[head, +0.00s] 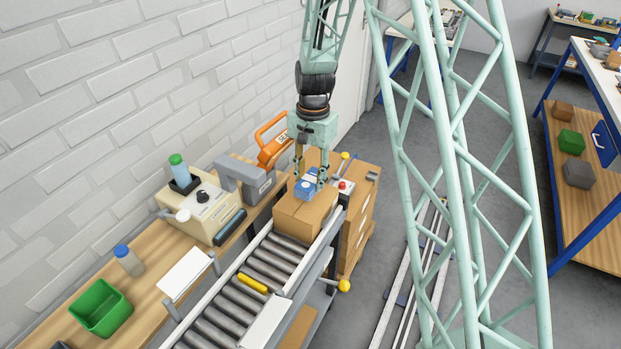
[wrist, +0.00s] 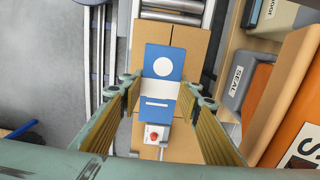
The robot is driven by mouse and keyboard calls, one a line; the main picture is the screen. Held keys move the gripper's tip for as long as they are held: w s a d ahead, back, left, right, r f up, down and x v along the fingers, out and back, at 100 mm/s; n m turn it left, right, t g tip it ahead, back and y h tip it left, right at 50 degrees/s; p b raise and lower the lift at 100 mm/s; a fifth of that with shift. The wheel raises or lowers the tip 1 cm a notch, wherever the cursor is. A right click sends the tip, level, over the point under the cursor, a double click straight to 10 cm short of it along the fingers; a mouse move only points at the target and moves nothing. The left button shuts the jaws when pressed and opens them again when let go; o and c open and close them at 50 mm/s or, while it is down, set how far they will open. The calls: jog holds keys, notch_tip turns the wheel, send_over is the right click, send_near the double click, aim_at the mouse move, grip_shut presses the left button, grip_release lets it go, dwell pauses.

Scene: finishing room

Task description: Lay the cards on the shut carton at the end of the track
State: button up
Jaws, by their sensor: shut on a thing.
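The cards (head: 304,189), a blue stack with a white disc and a white band, show between the fingers of my gripper (head: 311,178). They also show in the wrist view (wrist: 162,62), with a finger of my gripper (wrist: 163,92) on either side. My gripper is shut on them. The shut brown carton (head: 297,220) sits at the far end of the roller track (head: 268,264). The cards are over the carton's top, which shows around them in the wrist view (wrist: 190,38). I cannot tell whether they touch it.
A box with a red button (head: 344,187) stands just beyond the carton. Stacked cartons (head: 357,228) stand to its right. A yellow piece (head: 253,284) lies on the rollers.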

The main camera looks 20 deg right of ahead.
jog(key=shift+f+b, duration=1.2)
jog(key=shift+f, duration=1.1)
jog(key=shift+f, duration=0.1)
jog(key=o, duration=1.1)
jog(key=o, duration=0.8)
jog(key=shift+c, duration=0.2)
jog(key=shift+r+p, duration=0.55)
jog(key=shift+r, duration=0.65)
